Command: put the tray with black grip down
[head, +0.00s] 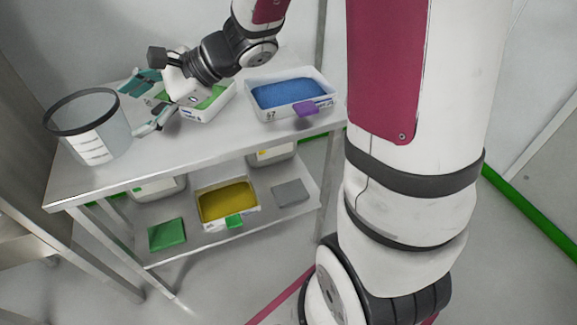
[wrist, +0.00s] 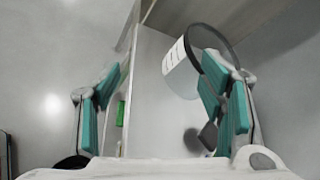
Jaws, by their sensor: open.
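A white tray with green contents (head: 211,113) stands on the table top, partly hidden behind my gripper. Its grip is hidden in the head view, so I cannot tell whether it is black. My gripper (head: 139,106) is over the table at the left of this tray, with its fingers spread toward the clear bucket. In the wrist view my gripper (wrist: 160,105) shows teal finger pads wide apart, with nothing held between them. A small dark piece near the right finger cannot be made out.
A clear bucket with a black rim (head: 100,140) stands at the table's left; it also shows in the wrist view (wrist: 180,65). A white tray of blue contents with a purple grip (head: 275,107) is at right. The lower shelf (head: 190,246) holds a yellow-filled tray (head: 208,221), a green pad (head: 166,236) and a grey pad (head: 290,193).

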